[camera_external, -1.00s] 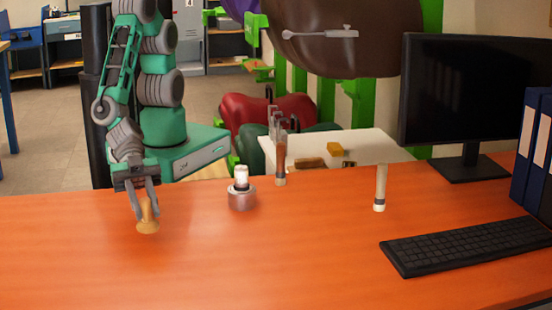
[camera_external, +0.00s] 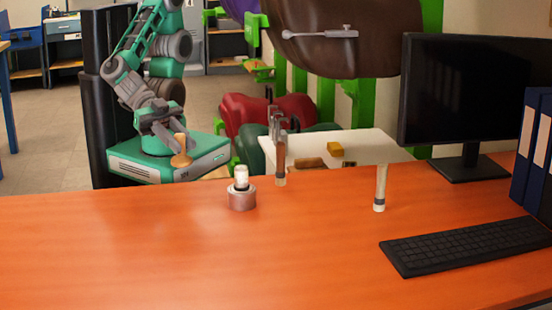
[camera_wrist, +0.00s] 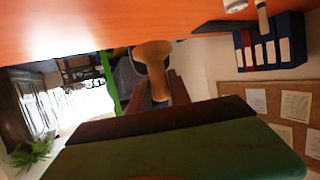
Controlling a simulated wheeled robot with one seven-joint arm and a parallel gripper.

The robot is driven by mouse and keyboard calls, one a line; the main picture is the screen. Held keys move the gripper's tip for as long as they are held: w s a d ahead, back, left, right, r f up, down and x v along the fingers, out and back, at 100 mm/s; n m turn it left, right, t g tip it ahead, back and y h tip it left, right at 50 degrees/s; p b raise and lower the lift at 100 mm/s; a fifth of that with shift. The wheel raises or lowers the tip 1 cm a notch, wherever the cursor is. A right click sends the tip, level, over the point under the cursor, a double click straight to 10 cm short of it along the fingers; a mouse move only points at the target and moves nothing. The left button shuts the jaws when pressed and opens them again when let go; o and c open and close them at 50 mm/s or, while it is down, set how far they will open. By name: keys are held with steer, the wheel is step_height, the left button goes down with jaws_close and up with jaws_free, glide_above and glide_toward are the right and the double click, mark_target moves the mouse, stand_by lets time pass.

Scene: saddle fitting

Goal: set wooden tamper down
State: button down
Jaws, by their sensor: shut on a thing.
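The wooden tamper (camera_external: 181,160) is a tan handle with a wider round foot. My gripper (camera_external: 182,147) is shut on its handle and holds it in the air, near the desk's far left edge, above and in front of my base in the external view. The tamper's wide foot points downward there. In the wrist view the tamper (camera_wrist: 152,62) stands out between the two fingers (camera_wrist: 158,92), its wide foot toward the orange desk (camera_wrist: 90,25). The handle's end is partly hidden by the fingers.
On the orange desk (camera_external: 120,255) stand a metal cup with a white-topped item (camera_external: 242,195), a brown tool in a holder (camera_external: 281,160) and a pale upright tool (camera_external: 380,190). A keyboard (camera_external: 465,245) and monitor (camera_external: 475,100) are at right. The desk's left front is clear.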

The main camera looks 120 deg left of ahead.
steer(key=w+a+n+y+b, duration=0.4)
steer(key=w+a+n+y, duration=0.25)
steer(key=w+a, duration=0.4)
steer(key=shift+m, duration=0.45)
steer(key=w+d+f, duration=0.1)
steer(key=w+f, duration=0.2)
steer(key=w+d+f, duration=0.1)
steer(key=w+f, duration=0.2)
steer(key=w, duration=0.1)
steer(key=w+d+f, duration=0.1)
steer(key=w+f, duration=0.2)
steer(key=w, duration=0.1)
steer(key=shift+d+f, duration=0.15)
steer(key=shift+d, duration=0.2)
steer(key=shift+w+d+f, duration=0.1)
steer(key=shift+w+f, duration=0.1)
steer(key=shift+f, duration=0.1)
steer(key=shift+w+f+b, duration=0.1)
steer(key=shift+f+b, duration=0.5)
steer(key=shift+f, duration=1.25)
steer(key=c, duration=1.2)
jaws_free()
steer(key=shift+r, duration=0.1)
